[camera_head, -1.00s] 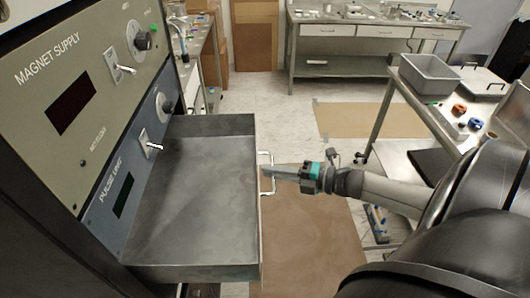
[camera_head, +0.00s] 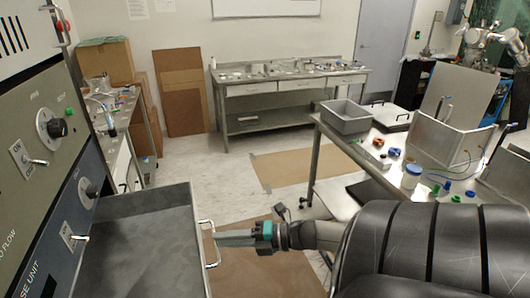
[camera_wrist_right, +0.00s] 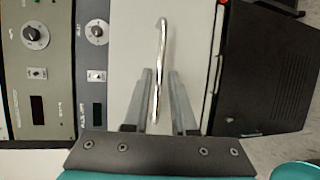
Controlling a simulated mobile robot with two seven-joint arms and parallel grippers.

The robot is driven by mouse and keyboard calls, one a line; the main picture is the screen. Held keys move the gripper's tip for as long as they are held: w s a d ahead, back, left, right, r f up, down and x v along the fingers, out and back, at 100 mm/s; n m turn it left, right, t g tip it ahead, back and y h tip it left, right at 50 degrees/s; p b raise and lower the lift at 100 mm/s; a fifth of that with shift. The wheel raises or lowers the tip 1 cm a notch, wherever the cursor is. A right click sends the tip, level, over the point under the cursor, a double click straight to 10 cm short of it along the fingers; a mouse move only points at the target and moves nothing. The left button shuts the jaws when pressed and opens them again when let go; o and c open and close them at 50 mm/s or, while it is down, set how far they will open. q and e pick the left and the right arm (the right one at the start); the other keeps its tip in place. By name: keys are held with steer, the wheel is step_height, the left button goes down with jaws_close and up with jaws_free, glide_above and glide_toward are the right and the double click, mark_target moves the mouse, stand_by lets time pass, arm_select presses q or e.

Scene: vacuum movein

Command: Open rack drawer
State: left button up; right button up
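The grey metal rack drawer (camera_head: 135,245) is pulled out of the rack at the lower left of the head view. Its bright wire handle (camera_head: 209,243) is on the drawer front. My right gripper (camera_head: 218,239) reaches the handle from the right. In the right wrist view, the handle (camera_wrist_right: 161,50) passes between the two fingers of my right gripper (camera_wrist_right: 160,72), with a visible gap to the fingers, so the gripper looks open around it. The drawer front (camera_wrist_right: 130,50) lies behind. My left gripper is not in view.
The rack panel (camera_head: 45,180) with knobs and switches stands at the left. A table with a grey bin (camera_head: 346,117) and small parts is at the right. A workbench (camera_head: 290,90) and cardboard boxes (camera_head: 105,62) are at the back. Open floor (camera_head: 215,165) lies between.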

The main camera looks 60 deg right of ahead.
steer(key=v, duration=1.2)
steer(key=shift+s+d, duration=0.2)
steer(key=shift+s, duration=0.1)
